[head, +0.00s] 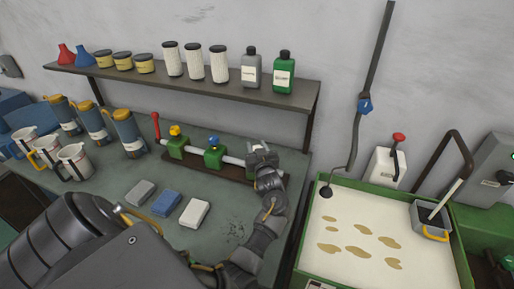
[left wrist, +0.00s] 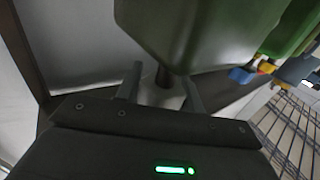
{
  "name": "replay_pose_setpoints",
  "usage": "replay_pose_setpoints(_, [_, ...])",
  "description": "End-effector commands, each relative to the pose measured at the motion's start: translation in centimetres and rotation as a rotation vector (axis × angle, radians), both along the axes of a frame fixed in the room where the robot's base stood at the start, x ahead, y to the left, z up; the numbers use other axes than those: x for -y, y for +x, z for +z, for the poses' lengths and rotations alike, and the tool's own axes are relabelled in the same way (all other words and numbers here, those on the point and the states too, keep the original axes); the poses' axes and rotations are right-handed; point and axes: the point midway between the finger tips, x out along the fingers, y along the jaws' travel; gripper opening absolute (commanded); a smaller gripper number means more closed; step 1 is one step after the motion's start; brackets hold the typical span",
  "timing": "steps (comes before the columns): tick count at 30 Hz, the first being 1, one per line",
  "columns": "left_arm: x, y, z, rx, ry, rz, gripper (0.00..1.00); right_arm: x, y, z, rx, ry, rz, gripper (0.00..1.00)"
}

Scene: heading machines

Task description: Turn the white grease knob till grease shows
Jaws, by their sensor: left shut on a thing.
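A pipe with green valve blocks runs along the back of the bench in the head view. The yellow knob (head: 175,130) and the blue knob (head: 213,141) stand on the left and middle blocks (head: 213,158). My left gripper (head: 262,158) is at the right end of the pipe, where it covers most of the white knob (head: 259,148). In the left wrist view my left gripper (left wrist: 162,92) has its fingers on both sides of the pale knob (left wrist: 165,100) and its dark stem, next to a green block (left wrist: 200,35). No grease is visible there. My right gripper is out of view.
A red lever (head: 156,125) stands at the pipe's left end. Grey, blue and white blocks (head: 166,203) lie on the bench in front. A shelf (head: 200,86) with bottles hangs above. A green-rimmed tray (head: 375,187) with brown patches stands at right.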

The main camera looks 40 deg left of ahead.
Motion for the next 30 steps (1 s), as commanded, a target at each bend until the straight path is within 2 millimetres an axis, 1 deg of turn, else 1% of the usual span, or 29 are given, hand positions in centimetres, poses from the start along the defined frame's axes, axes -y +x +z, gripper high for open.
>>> replay_pose_setpoints(4, [-0.03,0.05,0.15,0.003,0.002,-0.001,0.15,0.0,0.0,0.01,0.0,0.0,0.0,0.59])
replay_pose_setpoints(5, [-0.03,0.05,0.15,0.003,0.002,-0.001,0.42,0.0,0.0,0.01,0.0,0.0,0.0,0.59])
replay_pose_setpoints(6, [-0.03,0.05,0.15,0.003,0.002,-0.001,0.47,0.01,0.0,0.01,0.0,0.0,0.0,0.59])
replay_pose_setpoints(9, [-0.02,0.04,0.12,0.002,0.001,-0.001,0.58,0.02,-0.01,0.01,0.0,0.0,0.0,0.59])
replay_pose_setpoints(17, [-0.02,0.0,0.06,0.001,0.001,-0.004,0.58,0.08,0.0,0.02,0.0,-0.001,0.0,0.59])
replay_pose_setpoints(20, [-0.04,-0.03,0.05,0.0,0.004,-0.033,0.58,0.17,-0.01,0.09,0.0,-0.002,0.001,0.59])
replay_pose_setpoints(23, [-0.07,-0.04,0.03,-0.003,0.006,-0.106,0.58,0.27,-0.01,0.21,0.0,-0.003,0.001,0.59])
replay_pose_setpoints(30, [0.22,0.25,-0.15,-0.006,0.01,-0.396,0.58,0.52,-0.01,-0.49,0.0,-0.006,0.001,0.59])
